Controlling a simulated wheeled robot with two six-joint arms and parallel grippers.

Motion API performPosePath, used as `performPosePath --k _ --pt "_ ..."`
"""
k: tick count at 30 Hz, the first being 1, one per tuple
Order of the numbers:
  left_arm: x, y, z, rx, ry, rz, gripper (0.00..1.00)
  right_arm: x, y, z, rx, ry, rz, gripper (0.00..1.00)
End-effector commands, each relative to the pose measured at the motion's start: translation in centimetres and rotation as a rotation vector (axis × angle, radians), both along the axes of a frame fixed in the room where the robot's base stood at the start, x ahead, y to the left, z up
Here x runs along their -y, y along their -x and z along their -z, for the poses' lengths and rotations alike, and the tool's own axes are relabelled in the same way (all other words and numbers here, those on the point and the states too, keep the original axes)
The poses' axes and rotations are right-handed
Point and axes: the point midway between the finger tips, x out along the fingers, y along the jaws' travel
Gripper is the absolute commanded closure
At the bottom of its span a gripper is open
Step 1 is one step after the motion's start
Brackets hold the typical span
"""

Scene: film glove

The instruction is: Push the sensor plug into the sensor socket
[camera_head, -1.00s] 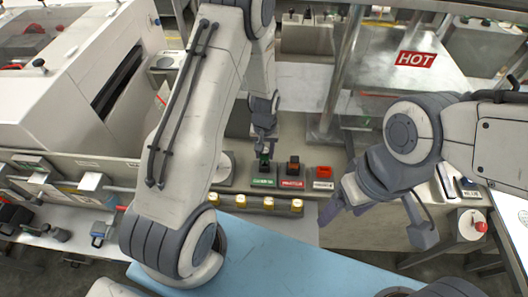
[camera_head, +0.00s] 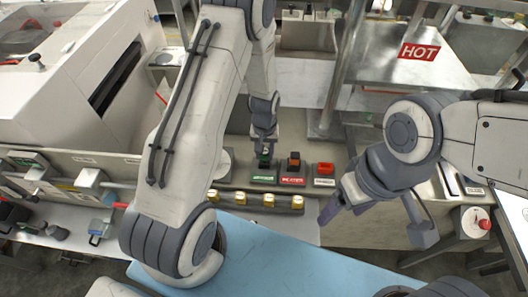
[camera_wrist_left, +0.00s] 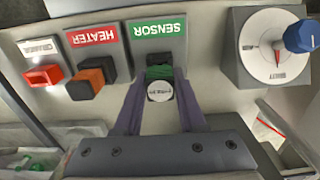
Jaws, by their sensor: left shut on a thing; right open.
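The sensor socket (camera_wrist_left: 153,57) is a dark opening on a grey block under a green SENSOR label (camera_wrist_left: 157,28). My left gripper (camera_wrist_left: 159,92) is shut on the sensor plug (camera_wrist_left: 158,73), which has a green body and a round white end. The plug's green part is up against the socket; I cannot tell how deep it sits. In the head view my left gripper (camera_head: 264,140) points down over the block with the green label (camera_head: 264,180), and its fingers partly hide the plug. My right gripper (camera_head: 338,203) is open and empty, to the right of the blocks.
Beside the sensor block are the HEATER block (camera_wrist_left: 92,36) with an orange and black plug (camera_wrist_left: 90,80) and a block with a red plug (camera_wrist_left: 44,75). A dial with a blue knob (camera_wrist_left: 302,36) sits on the sensor's other side. Several yellow-topped pieces (camera_head: 268,201) line the front.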

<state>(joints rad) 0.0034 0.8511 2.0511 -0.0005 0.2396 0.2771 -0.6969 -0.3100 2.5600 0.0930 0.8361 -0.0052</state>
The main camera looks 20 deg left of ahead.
Motion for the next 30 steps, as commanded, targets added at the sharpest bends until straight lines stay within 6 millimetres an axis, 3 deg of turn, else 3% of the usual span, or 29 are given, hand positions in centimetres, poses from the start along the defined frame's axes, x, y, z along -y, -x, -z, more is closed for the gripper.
performPosePath --k 11,12,15,25,30 --pt "0.0 0.0 1.1 0.001 0.0 0.0 1.0 0.0 0.0 0.8 0.0 0.0 0.0 0.24" --pt "0.0 0.0 1.1 0.001 0.0 0.0 0.57 0.0 0.0 0.8 0.0 0.0 0.0 0.24" --pt "0.0 0.0 1.0 0.001 0.0 0.0 0.26 0.0 0.0 0.8 0.0 0.0 0.0 0.24" --pt "0.0 0.0 0.9 0.001 0.0 0.0 0.26 0.0 0.0 0.8 -0.001 0.0 0.006 0.24" --pt "0.0 -0.1 -0.6 0.005 0.0 0.0 0.26 0.0 0.0 1.4 -0.001 0.0 0.006 0.24"
